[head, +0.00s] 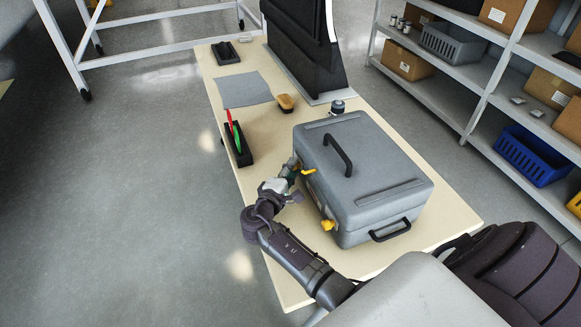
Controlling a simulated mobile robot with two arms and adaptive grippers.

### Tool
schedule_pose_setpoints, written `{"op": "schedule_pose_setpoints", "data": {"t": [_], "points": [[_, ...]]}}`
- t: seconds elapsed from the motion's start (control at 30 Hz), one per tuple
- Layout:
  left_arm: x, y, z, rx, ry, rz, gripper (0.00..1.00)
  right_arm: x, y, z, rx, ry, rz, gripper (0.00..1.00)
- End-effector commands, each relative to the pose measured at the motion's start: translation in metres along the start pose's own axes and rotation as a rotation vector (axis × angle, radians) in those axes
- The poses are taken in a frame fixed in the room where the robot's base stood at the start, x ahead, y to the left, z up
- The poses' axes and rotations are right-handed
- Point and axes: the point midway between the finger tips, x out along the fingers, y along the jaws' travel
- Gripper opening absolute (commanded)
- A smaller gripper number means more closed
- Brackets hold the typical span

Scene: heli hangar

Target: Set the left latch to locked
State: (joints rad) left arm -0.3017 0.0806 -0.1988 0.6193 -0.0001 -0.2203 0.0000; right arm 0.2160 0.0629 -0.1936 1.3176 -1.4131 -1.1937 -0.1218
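A grey hard case (385,165) stands closed on the table, with a black handle on its lid. Two yellow latches show on its left-facing side: a far one (308,171), sticking outward, and a near one (327,225) low by the near corner. The picture is too small to tell whether either is locked.
The pale table (270,190) also holds a black tray with red and green tools (238,143), a brush (286,102), a grey cloth (245,89) and a tall dark panel (306,45). Shelves (440,95) with boxes stand at right. The floor at left is clear.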

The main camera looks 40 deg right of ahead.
Motion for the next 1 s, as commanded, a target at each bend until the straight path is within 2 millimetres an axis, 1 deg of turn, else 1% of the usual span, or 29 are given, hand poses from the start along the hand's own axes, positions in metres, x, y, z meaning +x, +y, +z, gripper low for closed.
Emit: {"op": "schedule_pose_setpoints", "data": {"t": [0.03, 0.1, 0.37, 0.47, 0.57, 0.67, 0.9, 1.0], "points": [[0.0, 0.0, 0.0, 0.0, 0.001, 0.0, 0.4, -0.001, -0.002, 0.0, -0.003, 0.0, -0.004, 0.39], [0.0, 0.0, -0.001, 0.0, 0.001, 0.0, 0.4, -0.001, -0.002, 0.0, -0.002, 0.0, -0.003, 0.5], [0.0, 0.0, -0.001, 0.002, 0.002, 0.0, 0.4, 0.0, -0.001, 0.0, -0.001, 0.002, -0.001, 0.51], [0.0, 0.0, -0.002, 0.002, 0.004, 0.0, 0.4, -0.004, -0.001, -0.001, -0.001, 0.003, -0.002, 0.51], [0.0, 0.0, -0.002, 0.001, 0.003, 0.0, 0.4, -0.015, -0.002, -0.001, 0.0, 0.005, -0.003, 0.51], [0.0, 0.0, -0.002, 0.001, 0.003, 0.0, 0.4, -0.034, -0.002, -0.001, 0.0, 0.005, -0.004, 0.51], [0.0, 0.0, -0.002, 0.001, 0.003, 0.001, 0.4, -0.086, -0.002, 0.0, -0.001, 0.004, -0.005, 0.51], [0.0, 0.001, -0.002, 0.001, 0.003, 0.001, 0.4, -0.102, -0.002, 0.0, -0.001, 0.003, -0.005, 0.51]]}}
